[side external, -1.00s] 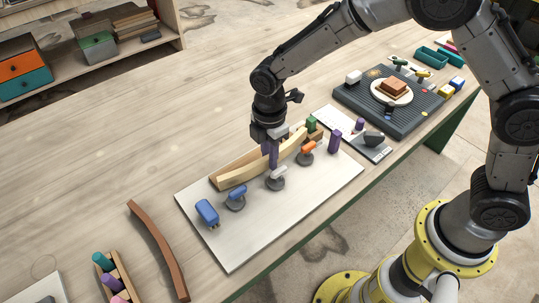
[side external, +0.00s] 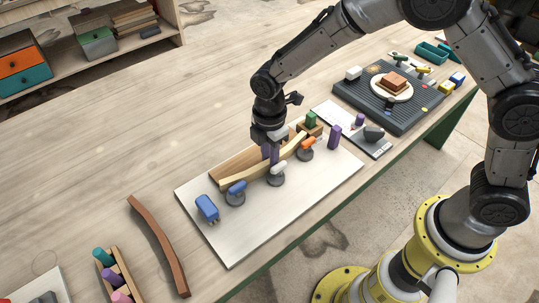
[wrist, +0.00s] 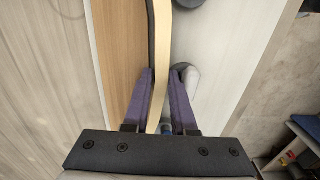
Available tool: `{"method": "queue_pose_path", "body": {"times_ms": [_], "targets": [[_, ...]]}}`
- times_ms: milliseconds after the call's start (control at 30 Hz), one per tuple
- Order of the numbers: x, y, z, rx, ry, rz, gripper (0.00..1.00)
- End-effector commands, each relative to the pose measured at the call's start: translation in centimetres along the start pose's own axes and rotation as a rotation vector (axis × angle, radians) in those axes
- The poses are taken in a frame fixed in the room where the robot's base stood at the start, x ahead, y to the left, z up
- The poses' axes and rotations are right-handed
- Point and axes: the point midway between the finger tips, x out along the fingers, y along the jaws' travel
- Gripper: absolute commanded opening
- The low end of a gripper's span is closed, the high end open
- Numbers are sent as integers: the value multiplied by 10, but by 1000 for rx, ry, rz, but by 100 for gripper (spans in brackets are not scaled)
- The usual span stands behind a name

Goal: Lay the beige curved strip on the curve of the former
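The beige curved strip (side external: 242,178) lies lengthwise beside the former, on the side toward the clamps. The former is a brown wooden block (side external: 234,164) on the white board. In the wrist view, the strip (wrist: 160,55) runs between my purple fingers, with the former (wrist: 116,50) to its left. A dark gap shows between strip and former in the upper part of that view. My gripper (side external: 271,155) is shut on the strip near its middle, fingers pointing down. Whether the strip touches the board or former beneath the fingers is hidden.
Clamps with blue (side external: 236,188), white (side external: 279,169) and orange (side external: 307,143) tops stand close along the strip's near side. A dark brown curved piece (side external: 158,245) lies left.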

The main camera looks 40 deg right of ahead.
Motion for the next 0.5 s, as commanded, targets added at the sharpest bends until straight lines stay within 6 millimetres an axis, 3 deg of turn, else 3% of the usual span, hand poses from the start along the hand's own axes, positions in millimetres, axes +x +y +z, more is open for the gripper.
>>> {"method": "queue_pose_path", "body": {"times_ms": [100, 500], "targets": [[1, 2, 0, 0, 1, 6, 55], [2, 4, 1, 0, 1, 9, 55]]}}
